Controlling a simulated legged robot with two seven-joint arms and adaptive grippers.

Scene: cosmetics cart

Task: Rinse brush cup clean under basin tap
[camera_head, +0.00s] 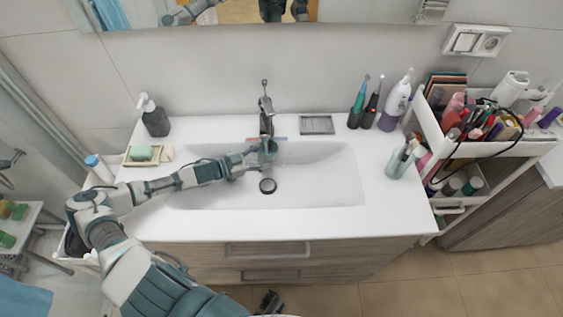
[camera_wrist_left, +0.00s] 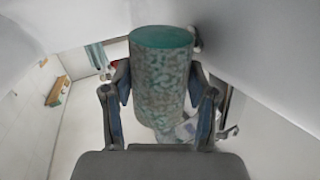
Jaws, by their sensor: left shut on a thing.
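My left gripper (camera_head: 256,157) reaches across the white basin (camera_head: 330,180) to just below and in front of the chrome tap (camera_head: 266,112). It is shut on the brush cup (camera_head: 269,148), small and partly hidden by the tap and fingers in the head view. In the left wrist view the cup (camera_wrist_left: 160,90) is a mottled grey-teal cylinder with a green end, held between both fingers of the gripper (camera_wrist_left: 163,105). I cannot make out running water or dirt on the cup.
A dark drain (camera_head: 267,186) lies in the basin floor. A soap dispenser (camera_head: 153,116) and soap dish (camera_head: 142,155) stand left. A metal dish (camera_head: 317,124), toothbrushes (camera_head: 366,105) and a clear tumbler (camera_head: 402,160) stand right, by a full cart (camera_head: 480,160). The basin's right half is clear.

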